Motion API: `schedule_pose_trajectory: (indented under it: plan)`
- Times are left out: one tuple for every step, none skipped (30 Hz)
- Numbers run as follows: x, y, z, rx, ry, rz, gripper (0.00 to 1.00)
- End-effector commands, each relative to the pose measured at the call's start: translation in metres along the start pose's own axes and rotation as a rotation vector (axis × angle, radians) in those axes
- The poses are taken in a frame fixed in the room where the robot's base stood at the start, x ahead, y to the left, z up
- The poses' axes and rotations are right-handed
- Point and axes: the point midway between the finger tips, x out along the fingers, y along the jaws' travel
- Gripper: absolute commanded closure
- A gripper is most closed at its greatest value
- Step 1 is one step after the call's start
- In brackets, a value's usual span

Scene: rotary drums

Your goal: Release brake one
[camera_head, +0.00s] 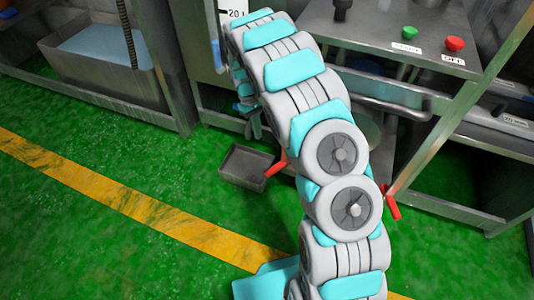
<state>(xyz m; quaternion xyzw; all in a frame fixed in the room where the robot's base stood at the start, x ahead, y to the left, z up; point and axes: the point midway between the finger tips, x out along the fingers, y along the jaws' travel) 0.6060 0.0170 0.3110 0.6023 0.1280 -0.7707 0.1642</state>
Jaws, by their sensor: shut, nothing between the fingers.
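Two red levers show low at the machine's base. One red lever (277,164) is left of my arm, above the small dark tray. The other red lever (392,203) is right of my arm. My arm hides part of both, and no label tells which is brake one. My arm runs from the bottom up to the top centre and bends down on its far side. My gripper (254,128) is small and partly hidden there, above the small tray and up-left of the left red lever. It is shut and empty, apart from both levers.
A small dark tray (246,168) lies on the green floor below my gripper. A control panel above holds a green button (409,33) and a red button (455,43). A metal basin (105,60) stands at upper left. The floor around the yellow stripe (130,200) is clear.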

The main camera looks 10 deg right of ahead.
Motion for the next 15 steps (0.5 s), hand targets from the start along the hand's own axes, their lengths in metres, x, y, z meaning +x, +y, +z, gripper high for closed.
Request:
schedule_pose_trajectory:
  plan:
    - [0.004, 0.000, 0.000, 0.000, -0.001, -0.001, 1.00]
    - [0.006, 0.000, 0.000, 0.000, -0.001, -0.001, 1.00]
    - [0.010, 0.000, 0.000, 0.000, -0.002, -0.001, 1.00]
    - [0.015, 0.000, 0.000, 0.000, -0.002, -0.001, 1.00]
    - [0.019, 0.000, 0.001, 0.000, -0.003, -0.002, 1.00]
    - [0.026, 0.000, 0.001, 0.001, -0.005, -0.002, 1.00]
    - [0.032, 0.000, 0.001, 0.001, -0.006, -0.003, 1.00]
    - [0.038, 0.000, 0.001, 0.001, -0.006, -0.003, 1.00]
    - [0.046, 0.000, 0.001, 0.001, -0.005, -0.003, 1.00]
    - [0.053, -0.001, 0.001, 0.001, -0.005, -0.003, 1.00]
    - [0.059, -0.001, 0.002, 0.001, -0.007, -0.004, 1.00]
    - [0.067, -0.001, 0.002, 0.001, -0.008, -0.004, 1.00]
    - [0.072, -0.001, 0.002, 0.001, -0.008, -0.004, 1.00]
    - [0.078, -0.001, 0.002, 0.001, -0.006, -0.003, 1.00]
    - [0.086, 0.000, 0.001, 0.000, -0.004, -0.002, 1.00]
